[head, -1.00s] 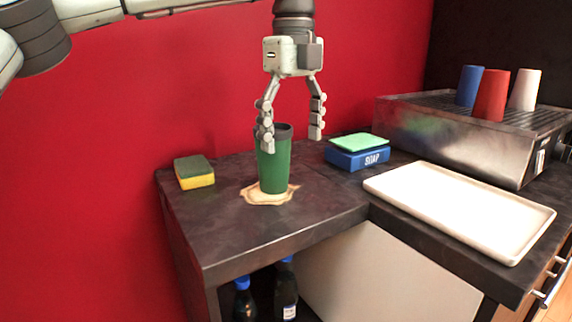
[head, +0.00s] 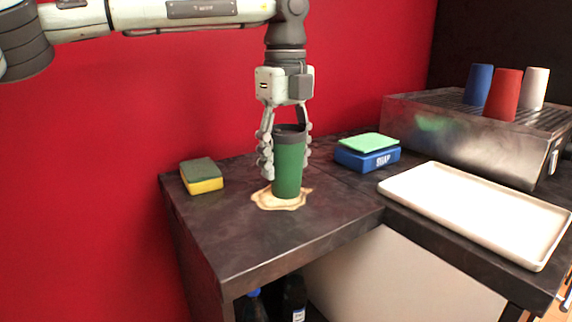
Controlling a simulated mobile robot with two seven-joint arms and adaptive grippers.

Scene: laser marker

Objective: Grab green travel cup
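The green travel cup (head: 289,172) has a dark grey lid and stands upright on a pale brown spill (head: 265,201) on the dark counter. My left gripper (head: 287,158) reaches down over it from above. Its fingers are on both sides of the cup's upper part and appear to press against it. The left finger partly covers the cup's left edge. The cup's base still rests at the spill. My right gripper is not in view.
A yellow-green sponge (head: 202,178) lies to the left. A blue soap box (head: 367,160) with a green sponge (head: 369,143) on top is to the right. A white tray (head: 480,212) and a metal machine (head: 440,126) with cups stand further right.

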